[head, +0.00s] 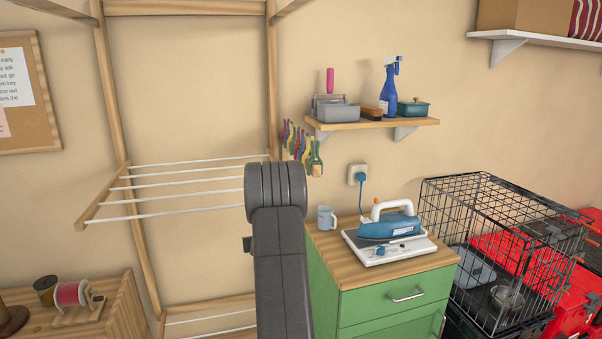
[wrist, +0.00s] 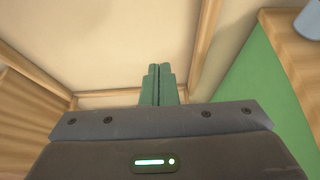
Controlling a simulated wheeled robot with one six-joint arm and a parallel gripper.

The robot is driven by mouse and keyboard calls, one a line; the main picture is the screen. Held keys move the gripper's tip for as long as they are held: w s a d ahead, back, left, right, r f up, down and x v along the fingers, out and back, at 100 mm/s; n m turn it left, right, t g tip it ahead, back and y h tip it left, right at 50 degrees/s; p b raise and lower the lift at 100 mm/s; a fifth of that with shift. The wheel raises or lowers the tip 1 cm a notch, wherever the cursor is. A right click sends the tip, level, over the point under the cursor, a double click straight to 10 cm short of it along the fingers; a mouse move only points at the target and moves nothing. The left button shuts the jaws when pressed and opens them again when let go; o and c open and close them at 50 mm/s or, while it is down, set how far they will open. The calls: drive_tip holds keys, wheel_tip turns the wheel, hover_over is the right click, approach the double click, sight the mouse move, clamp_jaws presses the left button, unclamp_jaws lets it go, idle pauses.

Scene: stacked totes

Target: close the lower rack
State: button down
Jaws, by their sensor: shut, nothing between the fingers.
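A wooden drying frame stands against the wall in the head view. A rack of white rods (head: 180,186) folds out from its middle, sticking out toward me with its wooden side bar (head: 104,195) at the left. Another set of white rods (head: 212,319) shows low down, cut by the bottom edge. My arm covers the right side of both, and my gripper is hidden in that view. In the wrist view my gripper (wrist: 159,70) is shut and empty, its green fingers together. Behind them are wooden frame posts and a horizontal bar (wrist: 105,98); I see no contact.
A green cabinet (head: 385,305) with an iron (head: 388,226) and a mug (head: 326,218) stands close right of my arm. A wall shelf (head: 375,123) and a wire crate (head: 500,250) are farther right.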

drive_tip(key=shift+w+a+f, duration=0.1)
drive_tip(key=shift+w+f, duration=0.1)
drive_tip(key=shift+w, duration=0.1)
